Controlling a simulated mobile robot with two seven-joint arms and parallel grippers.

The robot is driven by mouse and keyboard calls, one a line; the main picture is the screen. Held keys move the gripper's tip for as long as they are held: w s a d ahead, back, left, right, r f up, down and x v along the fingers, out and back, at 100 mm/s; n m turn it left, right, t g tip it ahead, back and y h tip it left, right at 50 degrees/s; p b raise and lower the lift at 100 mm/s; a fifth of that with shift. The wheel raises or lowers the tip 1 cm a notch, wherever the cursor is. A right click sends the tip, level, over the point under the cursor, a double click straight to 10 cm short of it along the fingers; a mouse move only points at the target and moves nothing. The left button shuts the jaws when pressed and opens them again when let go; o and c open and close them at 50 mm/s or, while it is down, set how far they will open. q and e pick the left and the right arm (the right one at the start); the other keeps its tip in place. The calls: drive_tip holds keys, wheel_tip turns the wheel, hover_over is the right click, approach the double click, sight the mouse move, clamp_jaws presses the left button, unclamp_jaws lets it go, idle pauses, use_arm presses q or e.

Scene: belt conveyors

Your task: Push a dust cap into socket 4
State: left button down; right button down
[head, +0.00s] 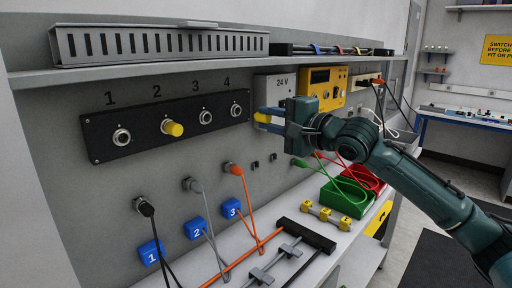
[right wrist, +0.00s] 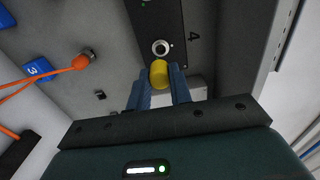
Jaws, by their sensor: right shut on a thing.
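A black panel (head: 98,133) on the grey wall carries sockets numbered 1 to 4. Socket 4 (head: 236,110) is uncovered; it also shows in the right wrist view (right wrist: 160,48) beside its number. Socket 1 (head: 121,137) and socket 3 (head: 205,117) are uncovered, and a yellow cap (head: 173,128) sits on socket 2. My right gripper (head: 267,119) is shut on another yellow dust cap (right wrist: 159,74), held between its blue fingertips. The cap is to the right of socket 4 in the head view and appears apart from it. My left gripper is not in view.
A shelf (head: 130,72) with a slotted grey tray (head: 160,43) overhangs the panel. A 24 V box (head: 272,88) and a yellow device (head: 322,85) are behind my gripper.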

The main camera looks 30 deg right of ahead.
drive_tip(key=shift+w+a+r+p, duration=0.1)
drive_tip(key=shift+w+r+p, duration=0.1)
drive_tip(key=shift+w+p, duration=0.2)
drive_tip(key=shift+p+x, duration=0.45)
drive_tip(key=shift+x, duration=0.4)
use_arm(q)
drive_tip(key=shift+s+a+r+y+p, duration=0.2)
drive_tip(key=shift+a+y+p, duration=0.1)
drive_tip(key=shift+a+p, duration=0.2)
use_arm(e)
drive_tip(key=x, duration=0.3)
drive_tip(key=shift+f, duration=0.15)
drive_tip(key=shift+s, duration=0.1)
use_arm(q)
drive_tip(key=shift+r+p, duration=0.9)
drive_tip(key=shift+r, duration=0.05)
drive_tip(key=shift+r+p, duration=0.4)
drive_tip(key=shift+p, duration=0.05)
use_arm(e)
drive_tip(key=shift+w+a, duration=0.2)
drive_tip(key=shift+w, duration=0.5)
drive_tip(key=c, duration=1.2)
unclamp_jaws()
